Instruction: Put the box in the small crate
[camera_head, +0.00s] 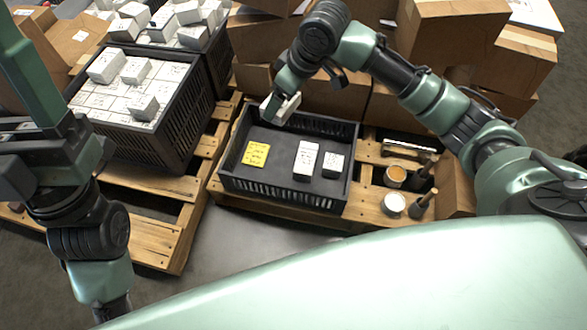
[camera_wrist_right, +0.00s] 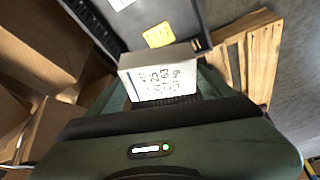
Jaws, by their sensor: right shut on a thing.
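The small crate (camera_head: 285,194) is a shallow black tray on a wooden pallet in the middle of the head view. Two white boxes stand in its right half, one (camera_head: 306,160) taller than the other (camera_head: 333,164). A yellow note (camera_head: 256,153) lies on its left side. My right gripper (camera_head: 276,104) is shut on a white box (camera_head: 288,109) at the crate's back left corner, seemingly above the rim. The held box (camera_wrist_right: 158,77) shows printed marks in the right wrist view, with the crate (camera_wrist_right: 128,38) beyond it. My left arm is at the left; its gripper is not visible.
A large black crate (camera_head: 178,132) full of white boxes stands to the left. Brown cartons (camera_head: 335,95) are stacked behind the small crate. Open tins (camera_head: 393,205) and dark-handled tools (camera_head: 422,204) sit to its right on the pallet (camera_head: 160,240).

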